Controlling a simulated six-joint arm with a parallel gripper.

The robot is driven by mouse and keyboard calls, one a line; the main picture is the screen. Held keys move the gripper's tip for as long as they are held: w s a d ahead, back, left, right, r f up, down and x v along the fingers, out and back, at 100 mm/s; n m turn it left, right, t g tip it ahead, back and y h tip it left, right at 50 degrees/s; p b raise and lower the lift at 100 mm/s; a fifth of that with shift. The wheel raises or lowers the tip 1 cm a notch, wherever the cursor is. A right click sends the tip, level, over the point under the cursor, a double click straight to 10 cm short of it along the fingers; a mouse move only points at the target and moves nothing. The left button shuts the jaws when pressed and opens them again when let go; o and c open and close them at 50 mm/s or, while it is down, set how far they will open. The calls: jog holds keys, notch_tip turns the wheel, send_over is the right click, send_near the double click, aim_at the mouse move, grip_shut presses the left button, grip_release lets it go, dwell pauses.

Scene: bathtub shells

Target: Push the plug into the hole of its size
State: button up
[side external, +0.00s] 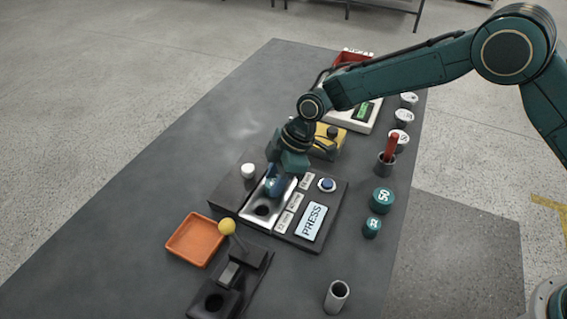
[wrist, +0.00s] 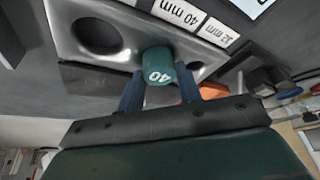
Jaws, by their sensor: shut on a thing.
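My gripper (side external: 276,184) is low over the metal tub shell (side external: 247,220) in the side view. In the wrist view my gripper (wrist: 160,88) is shut on a teal plug (wrist: 158,64) marked 40. The plug is between the two dark fingers, over the shell (wrist: 130,50). A large dark hole (wrist: 98,37) shows open to the left of the plug; an open hole also shows in the side view (side external: 262,210). Whether the plug touches the shell or sits in a hole is hidden. Size labels (wrist: 180,14) line the shell, one reading 40 mm.
Teal plugs, one marked 50 (side external: 382,200) and a smaller one (side external: 372,227), stand farther right. An orange tray (side external: 195,240), a yellow-knobbed lever (side external: 227,227) and a grey tube (side external: 337,295) stand nearer.

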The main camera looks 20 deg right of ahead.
jog(key=shift+f, duration=0.35)
jog(key=shift+f, duration=0.1)
jog(key=o, duration=1.1)
jog(key=shift+c, duration=0.2)
jog(key=v, duration=1.2)
